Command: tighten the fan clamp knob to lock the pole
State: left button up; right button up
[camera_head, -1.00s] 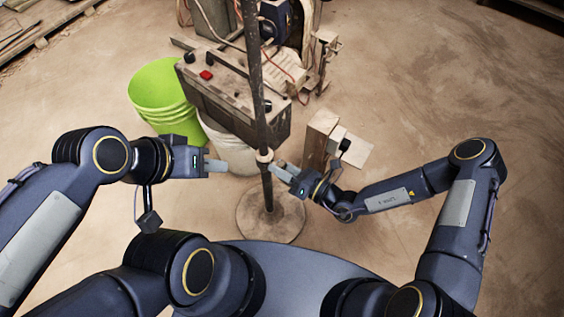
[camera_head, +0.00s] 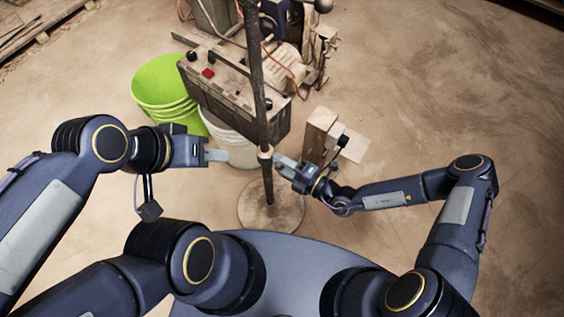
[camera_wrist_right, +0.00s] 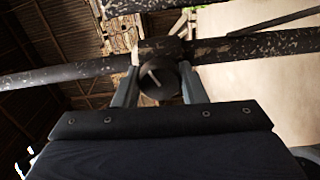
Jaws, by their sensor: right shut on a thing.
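My right gripper (camera_head: 276,157) reaches the collar from the right. In the right wrist view the round dark clamp knob (camera_wrist_right: 160,80), with a light bar mark on its face, sits between the two fingers of my right gripper (camera_wrist_right: 160,92), which is shut on it. The pole crosses behind it (camera_wrist_right: 60,78). My left gripper (camera_head: 222,155) is left of the pole, apart from it; its finger gap is not clear.
A green bucket (camera_head: 165,90) and a white bucket (camera_head: 228,135) stand behind my left gripper. A worn control box (camera_head: 225,92) is behind the pole. A wooden block (camera_head: 319,130) stands just behind my right gripper. The floor at right is clear.

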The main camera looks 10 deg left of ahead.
jog(key=shift+m, duration=2.3)
jog(key=o, duration=1)
jog(key=v, duration=0.7)
jog(key=shift+s+d+p, duration=0.15)
jog(key=shift+d+p, duration=0.2)
jog(key=shift+r, duration=0.1)
